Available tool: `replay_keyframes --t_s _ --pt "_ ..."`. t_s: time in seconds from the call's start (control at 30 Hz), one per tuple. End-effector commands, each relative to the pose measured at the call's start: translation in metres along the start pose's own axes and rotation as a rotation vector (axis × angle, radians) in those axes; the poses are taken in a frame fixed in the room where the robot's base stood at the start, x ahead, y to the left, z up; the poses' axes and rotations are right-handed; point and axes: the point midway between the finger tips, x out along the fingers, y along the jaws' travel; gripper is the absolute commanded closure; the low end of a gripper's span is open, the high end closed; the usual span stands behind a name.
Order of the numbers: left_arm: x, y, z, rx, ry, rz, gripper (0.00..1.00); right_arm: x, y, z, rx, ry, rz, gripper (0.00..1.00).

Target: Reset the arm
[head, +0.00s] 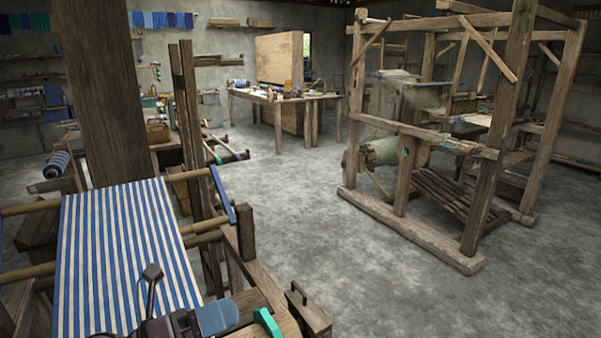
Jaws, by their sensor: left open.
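My left gripper (158,312) is at the bottom edge, dark and partly cut off by the frame. It is open, with one dark finger standing up in front of the blue-and-white striped cloth (120,250) on the near loom. I see nothing held in it. A blue-grey rounded piece (216,317) shows just right of it; I cannot tell what it belongs to. My right gripper is not in view.
The near loom's wooden post (110,90) and side beam (255,275) stand close by. A green piece (267,322) lies at the bottom edge. A large wooden loom frame (490,190) stands at right, a workbench (285,98) at the back. The concrete floor (330,260) between is clear.

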Motion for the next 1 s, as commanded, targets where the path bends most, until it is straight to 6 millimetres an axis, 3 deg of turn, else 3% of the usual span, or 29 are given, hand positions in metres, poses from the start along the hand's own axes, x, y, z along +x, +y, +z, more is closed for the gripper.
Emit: replay_keyframes --t_s 0.17,0.3,0.53,0.67,0.77,1.0 --pt "-0.023 -0.003 0.025 -0.269 -0.355 -0.042 0.39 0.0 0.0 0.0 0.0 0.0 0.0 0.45" --pt "-0.054 0.009 0.039 -0.487 -0.628 -0.034 0.39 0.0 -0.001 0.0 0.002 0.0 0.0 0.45" --pt "-0.119 0.048 0.034 -0.852 -1.063 0.053 0.39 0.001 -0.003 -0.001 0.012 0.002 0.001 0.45" --pt "-0.158 0.072 0.011 -1.063 -1.295 0.141 0.39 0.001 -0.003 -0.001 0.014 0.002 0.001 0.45" --pt "-0.187 0.088 -0.017 -1.226 -1.463 0.231 0.39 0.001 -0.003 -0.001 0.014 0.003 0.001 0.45" --pt "-0.242 0.103 -0.107 -1.604 -1.805 0.508 0.39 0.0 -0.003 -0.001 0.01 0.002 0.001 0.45"
